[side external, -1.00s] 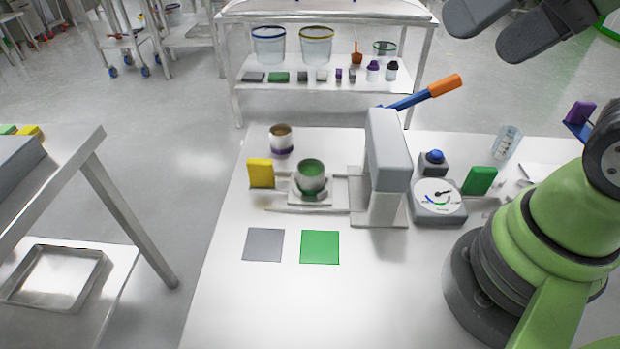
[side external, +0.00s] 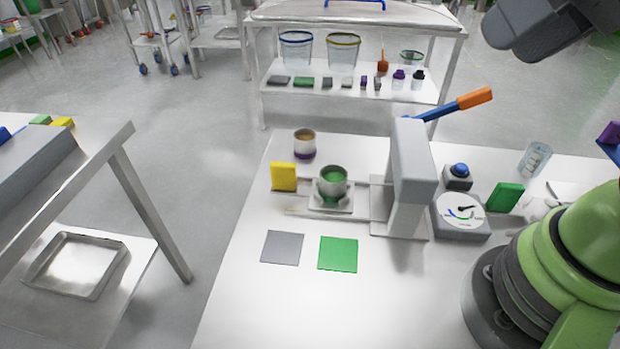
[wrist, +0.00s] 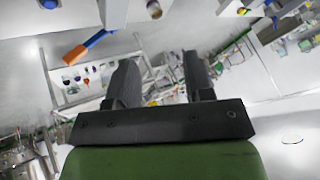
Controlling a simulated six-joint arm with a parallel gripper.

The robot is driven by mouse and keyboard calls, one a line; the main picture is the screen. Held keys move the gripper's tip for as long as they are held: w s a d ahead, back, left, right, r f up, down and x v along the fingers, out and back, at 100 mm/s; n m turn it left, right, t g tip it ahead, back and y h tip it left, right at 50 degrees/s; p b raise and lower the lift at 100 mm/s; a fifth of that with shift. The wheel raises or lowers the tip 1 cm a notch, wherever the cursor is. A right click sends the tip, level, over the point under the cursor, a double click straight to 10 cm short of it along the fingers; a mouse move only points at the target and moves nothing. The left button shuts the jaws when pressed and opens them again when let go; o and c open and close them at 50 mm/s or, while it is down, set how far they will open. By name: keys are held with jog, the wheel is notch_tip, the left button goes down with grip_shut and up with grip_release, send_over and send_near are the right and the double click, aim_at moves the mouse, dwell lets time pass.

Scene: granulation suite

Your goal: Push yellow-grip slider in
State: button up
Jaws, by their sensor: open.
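The yellow-grip slider shows its upright yellow grip (side external: 284,177) in the side external view, at the left end of a pair of rails. The rails run right to the grey press (side external: 411,175). Beside the grip, a small square carrier (side external: 330,209) bears a metal cup with green contents (side external: 332,184), left of the press and apart from it. My gripper (wrist: 160,72) shows in the wrist view with its two dark fingers apart and nothing between them. It is away from the slider; the yellow grip is not clearly made out in the wrist view.
The press has an orange-ended blue lever (side external: 459,103) behind it. Right of it are a dial (side external: 461,212), a blue button (side external: 459,170) and a green grip (side external: 506,197). A purple-based cup (side external: 304,144) stands behind the yellow grip. Grey (side external: 283,248) and green (side external: 338,254) squares lie in front.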

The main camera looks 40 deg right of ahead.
jog(key=w+a+n+g, duration=0.2)
jog(key=w+n, duration=0.1)
jog(key=w, duration=0.5)
jog(key=n+g+h, duration=0.2)
jog(key=n+g, duration=0.3)
jog(key=n, duration=0.4)
send_over(283, 164)
notch_tip(283, 164, down, 18)
jog(key=shift+f, duration=0.2)
notch_tip(283, 164, down, 10)
jog(key=shift+f, duration=0.2)
jog(key=shift+c, duration=0.2)
grip_shut()
